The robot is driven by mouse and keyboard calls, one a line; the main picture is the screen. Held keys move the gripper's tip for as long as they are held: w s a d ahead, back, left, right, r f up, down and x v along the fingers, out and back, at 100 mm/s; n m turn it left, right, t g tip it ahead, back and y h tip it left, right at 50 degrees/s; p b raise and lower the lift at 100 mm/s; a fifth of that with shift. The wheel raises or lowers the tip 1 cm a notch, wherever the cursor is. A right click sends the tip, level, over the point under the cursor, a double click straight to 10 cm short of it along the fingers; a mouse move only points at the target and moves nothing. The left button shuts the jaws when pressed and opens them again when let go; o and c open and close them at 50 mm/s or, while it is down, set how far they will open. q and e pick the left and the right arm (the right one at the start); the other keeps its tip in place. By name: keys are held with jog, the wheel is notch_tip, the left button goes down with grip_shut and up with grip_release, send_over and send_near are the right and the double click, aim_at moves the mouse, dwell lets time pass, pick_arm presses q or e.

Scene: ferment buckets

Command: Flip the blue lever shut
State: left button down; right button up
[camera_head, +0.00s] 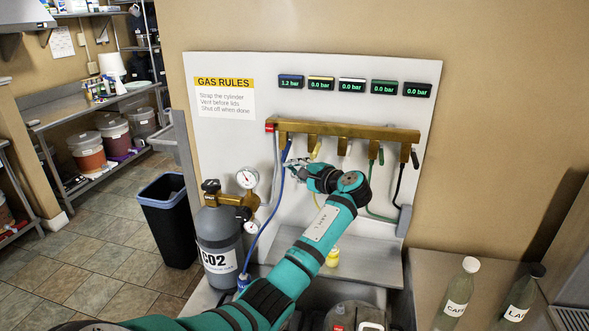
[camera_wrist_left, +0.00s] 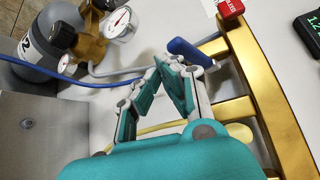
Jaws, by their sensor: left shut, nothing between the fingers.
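The blue lever (camera_head: 286,150) sits at the left end of the brass manifold (camera_head: 345,130) on the white panel, angled downward. In the left wrist view the blue lever (camera_wrist_left: 190,52) lies just beyond my fingertips, aslant beside the brass bar (camera_wrist_left: 262,95). My left gripper (camera_head: 290,164) is shut and empty, just below the blue lever. Its fingers also show in the left wrist view (camera_wrist_left: 170,68), close to the lever; I cannot tell whether they touch it. The display with a blue frame (camera_head: 291,81) reads 1.2 bar. My right gripper is not in view.
Yellow (camera_head: 316,150), green (camera_head: 381,156) and black levers (camera_head: 414,159) hang along the manifold. The CO2 cylinder (camera_head: 219,240) with gauges stands at left. A blue hose (camera_head: 265,222) runs below the blue lever. Bottles (camera_head: 457,293) stand at lower right.

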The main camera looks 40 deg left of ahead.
pick_arm(q)
jog(key=v, duration=1.2)
jog(key=shift+w, duration=0.1)
